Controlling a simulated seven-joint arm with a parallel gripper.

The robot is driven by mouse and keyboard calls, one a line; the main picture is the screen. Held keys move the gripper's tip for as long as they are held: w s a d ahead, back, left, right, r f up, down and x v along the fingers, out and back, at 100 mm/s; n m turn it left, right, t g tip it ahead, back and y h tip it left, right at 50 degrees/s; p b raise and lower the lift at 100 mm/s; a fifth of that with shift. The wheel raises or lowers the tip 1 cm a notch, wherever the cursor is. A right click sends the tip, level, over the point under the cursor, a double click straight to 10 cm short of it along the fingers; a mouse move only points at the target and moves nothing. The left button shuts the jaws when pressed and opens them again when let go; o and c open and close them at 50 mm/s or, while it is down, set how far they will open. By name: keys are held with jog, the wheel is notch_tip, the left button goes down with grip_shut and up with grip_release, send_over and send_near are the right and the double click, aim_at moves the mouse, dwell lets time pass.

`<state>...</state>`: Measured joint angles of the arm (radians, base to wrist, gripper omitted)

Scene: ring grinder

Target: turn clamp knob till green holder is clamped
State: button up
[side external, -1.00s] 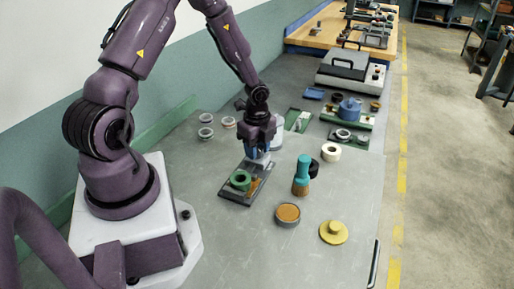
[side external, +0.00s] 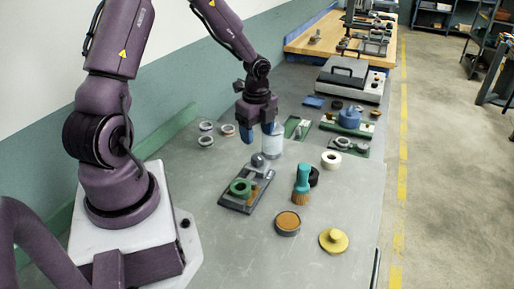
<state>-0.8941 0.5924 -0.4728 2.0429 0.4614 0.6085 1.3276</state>
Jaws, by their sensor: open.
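The green ring-shaped holder (side external: 240,187) sits on a dark clamp base (side external: 233,203) on the grey table. The grey clamp knob (side external: 258,160) stands at the far end of that base and is in full view. My gripper (side external: 259,137) has blue fingers pointing down. It is open and empty, above and slightly behind the knob, apart from it. Whether the clamp's jaw touches the holder is too small to tell.
A clear jar (side external: 272,142) stands close to the right of my gripper. A teal-handled brush (side external: 301,184), an orange-filled dish (side external: 287,223) and a yellow knobbed disc (side external: 333,240) stand to the right. Several small rings (side external: 206,141) lie left. The front table is clear.

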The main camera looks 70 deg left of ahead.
jog(key=shift+r, duration=2.4)
jog(key=s+d+r+n+t, duration=0.2)
jog(key=s+d+r+n, duration=0.4)
jog(key=d+r+n, duration=0.1)
jog(key=s+d+r+n+t, duration=0.3)
jog(key=s+d+r+n, duration=0.3)
jog(key=d+r, duration=0.4)
jog(key=shift+r+n+t, duration=0.3)
jog(key=shift+r+n, duration=0.2)
jog(key=shift+r, duration=0.05)
